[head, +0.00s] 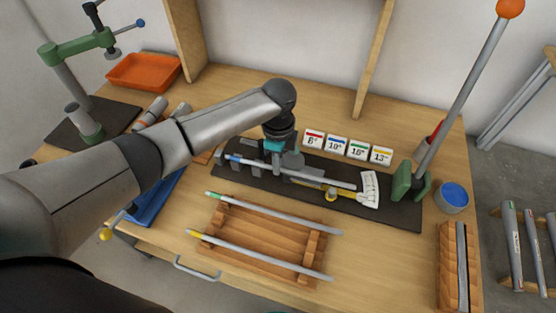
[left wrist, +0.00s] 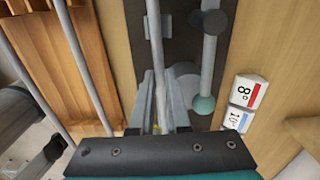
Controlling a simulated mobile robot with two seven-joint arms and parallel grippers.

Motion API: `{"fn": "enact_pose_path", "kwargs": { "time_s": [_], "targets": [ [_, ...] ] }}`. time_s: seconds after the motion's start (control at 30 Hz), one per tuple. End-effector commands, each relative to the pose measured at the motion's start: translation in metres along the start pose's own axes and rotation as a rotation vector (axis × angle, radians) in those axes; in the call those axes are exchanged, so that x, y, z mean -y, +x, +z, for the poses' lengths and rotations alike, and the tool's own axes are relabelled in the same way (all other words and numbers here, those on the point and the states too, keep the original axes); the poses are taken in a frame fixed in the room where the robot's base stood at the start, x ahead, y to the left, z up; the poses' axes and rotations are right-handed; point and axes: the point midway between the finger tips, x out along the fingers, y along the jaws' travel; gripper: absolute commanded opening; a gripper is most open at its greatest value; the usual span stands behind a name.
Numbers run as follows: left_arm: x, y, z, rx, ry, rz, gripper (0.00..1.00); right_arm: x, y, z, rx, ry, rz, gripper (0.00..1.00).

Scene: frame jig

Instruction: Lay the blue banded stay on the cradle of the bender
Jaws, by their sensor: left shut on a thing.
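The blue banded stay (head: 323,180) is a thin grey rod with a blue band near its left end. My left gripper (head: 280,160) points down and is shut on it, left of its middle. In the left wrist view the stay (left wrist: 154,30) runs between the fingers (left wrist: 160,95). The stay lies along and over the bender (head: 400,212), a dark base plate with grey blocks, a white angle scale and a green-footed lever. The gripper hides part of the cradle. I cannot tell whether the stay touches it. My right gripper is not in view.
A wooden rack (head: 311,246) in front holds a green banded stay (head: 285,214) and a yellow banded stay (head: 270,258). Number cards (head: 336,145) stand behind the bender. A lever (head: 460,100) with an orange ball rises at its right, near a blue tin (head: 452,197).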

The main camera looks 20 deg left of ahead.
Motion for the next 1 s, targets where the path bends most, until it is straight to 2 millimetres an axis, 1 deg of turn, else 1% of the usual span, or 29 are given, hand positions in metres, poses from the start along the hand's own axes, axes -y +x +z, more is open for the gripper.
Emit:
{"fn": "enact_pose_path", "kwargs": {
  "time_s": [0.4, 0.43, 0.7, 0.73, 1.0],
  "targets": [
    [-0.0001, -0.0001, -0.0006, -0.001, 0.0, 0.0, 0.0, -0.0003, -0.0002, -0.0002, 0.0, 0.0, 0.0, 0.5],
    [-0.0001, -0.0001, -0.0006, -0.001, 0.0, 0.0, 0.18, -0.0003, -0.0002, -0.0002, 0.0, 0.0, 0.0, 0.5],
    [0.0008, -0.0004, -0.0007, -0.002, 0.0, -0.003, 0.48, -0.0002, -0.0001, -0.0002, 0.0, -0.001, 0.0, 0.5],
    [0.001, -0.0005, -0.0007, -0.002, 0.0, -0.004, 0.49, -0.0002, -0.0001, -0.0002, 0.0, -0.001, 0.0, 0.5],
    [0.0028, -0.0013, -0.0005, -0.003, -0.002, -0.01, 0.49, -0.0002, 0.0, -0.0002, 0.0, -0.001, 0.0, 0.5]
  ]
}}
